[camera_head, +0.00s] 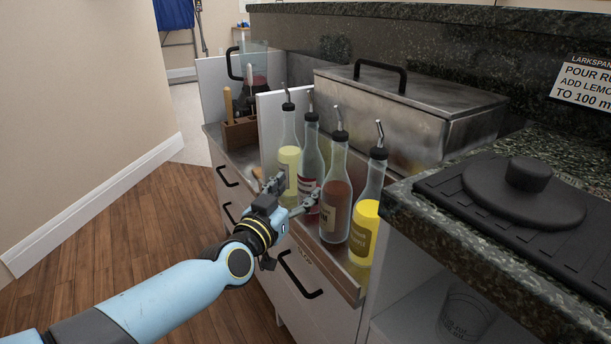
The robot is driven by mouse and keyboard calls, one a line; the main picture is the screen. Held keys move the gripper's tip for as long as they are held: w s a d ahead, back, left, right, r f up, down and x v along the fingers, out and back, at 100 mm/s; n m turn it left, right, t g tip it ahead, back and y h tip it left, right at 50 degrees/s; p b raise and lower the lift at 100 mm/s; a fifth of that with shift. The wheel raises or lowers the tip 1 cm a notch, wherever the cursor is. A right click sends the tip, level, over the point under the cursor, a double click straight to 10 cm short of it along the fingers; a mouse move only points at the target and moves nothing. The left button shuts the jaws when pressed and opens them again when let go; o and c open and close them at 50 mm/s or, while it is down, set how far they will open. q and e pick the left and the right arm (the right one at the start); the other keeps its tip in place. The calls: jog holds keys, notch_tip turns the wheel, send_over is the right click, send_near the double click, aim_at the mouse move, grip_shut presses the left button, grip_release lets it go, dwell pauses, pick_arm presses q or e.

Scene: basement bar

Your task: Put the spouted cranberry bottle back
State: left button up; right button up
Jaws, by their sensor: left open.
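Several clear bottles with black caps and metal spouts stand upright in a row in a metal rail on the counter front. The second from the left holds red liquid and looks like the cranberry bottle (310,153); its label is partly hidden and I cannot read it. My left gripper (296,191) is open in front of the row. Its fingers are near the lower part of the red bottle and the pale-yellow bottle (288,135); I cannot tell if they touch. The right gripper is not in view.
A brownish-red bottle (336,190) and a bright-yellow bottle (368,215) stand to the right. Behind is a steel lidded bin (400,105). A granite counter edge (430,225) with a black round lid (525,190) bounds the right. Wooden floor (120,225) lies open at left.

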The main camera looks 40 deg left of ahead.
pick_arm(q)
jog(key=s+d+f+m+g+h, duration=0.1)
jog(key=s+f+g, duration=0.3)
jog(key=s+f, duration=0.75)
jog(key=s+d+f+m+g+h, duration=0.15)
jog(key=s+f+g, duration=0.25)
jog(key=s+f, duration=0.8)
jog(key=s+f+g, duration=0.3)
jog(key=s+f, duration=0.3)
jog(key=s, duration=0.4)
jog(key=s+d+f+g, duration=0.1)
jog(key=s+f+g, duration=0.2)
jog(key=s+f, duration=0.3)
jog(key=s+f+g, duration=0.3)
jog(key=s+f, duration=0.3)
jog(key=s, duration=0.7)
jog(key=shift+s+d+g+p, duration=0.3)
jog(key=shift+d+p, duration=0.05)
jog(key=shift+d, duration=0.05)
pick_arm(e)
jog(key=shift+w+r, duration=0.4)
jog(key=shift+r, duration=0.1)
